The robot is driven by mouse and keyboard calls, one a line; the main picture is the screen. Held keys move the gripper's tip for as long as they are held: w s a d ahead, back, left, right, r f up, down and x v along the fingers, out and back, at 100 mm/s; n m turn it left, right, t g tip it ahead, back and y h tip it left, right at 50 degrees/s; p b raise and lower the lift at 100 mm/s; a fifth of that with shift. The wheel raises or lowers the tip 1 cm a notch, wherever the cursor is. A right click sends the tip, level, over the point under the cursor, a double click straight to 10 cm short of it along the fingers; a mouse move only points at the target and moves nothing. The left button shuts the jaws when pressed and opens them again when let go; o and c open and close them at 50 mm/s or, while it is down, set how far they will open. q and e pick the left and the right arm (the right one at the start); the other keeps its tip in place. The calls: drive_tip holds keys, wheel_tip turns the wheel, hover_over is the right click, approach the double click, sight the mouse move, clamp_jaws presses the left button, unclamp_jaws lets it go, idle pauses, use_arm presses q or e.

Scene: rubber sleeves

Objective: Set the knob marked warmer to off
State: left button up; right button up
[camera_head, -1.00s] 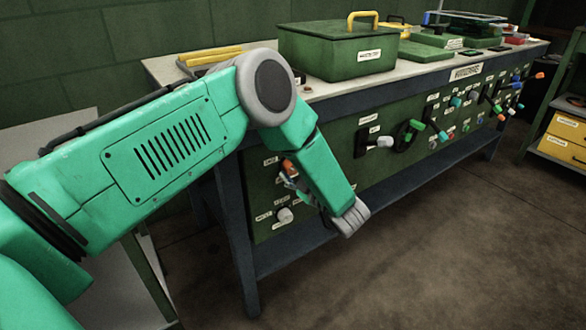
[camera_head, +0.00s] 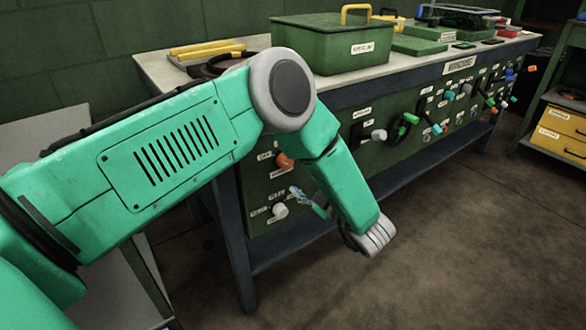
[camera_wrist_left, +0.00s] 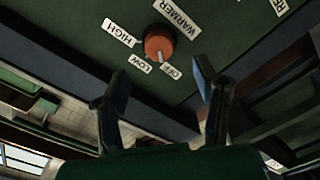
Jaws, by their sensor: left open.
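The orange warmer knob (camera_head: 284,161) is on the left part of the green bench front. In the left wrist view the knob (camera_wrist_left: 160,42) has WARMER, HIGH, LOW and OFF labels around it. A pale mark on its edge faces the side of the LOW (camera_wrist_left: 140,64) and OFF (camera_wrist_left: 172,70) labels, seemingly close to OFF; I cannot tell its exact setting. My left gripper (camera_head: 308,201) is open, below and right of the knob in the head view. In the wrist view its fingers (camera_wrist_left: 160,70) are apart with nothing between them, clear of the knob.
A white knob (camera_head: 277,211) sits below the orange one, close to my left gripper. Several other knobs and levers, including a green handle (camera_head: 404,127), line the panel to the right. A green box (camera_head: 335,50) stands on the bench. The floor in front is clear.

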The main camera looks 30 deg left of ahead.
use_arm(q)
drive_tip(key=v, duration=0.3)
drive_tip(key=shift+s+d, duration=0.15)
drive_tip(key=shift+d, duration=0.15)
drive_tip(key=shift+t, duration=0.3)
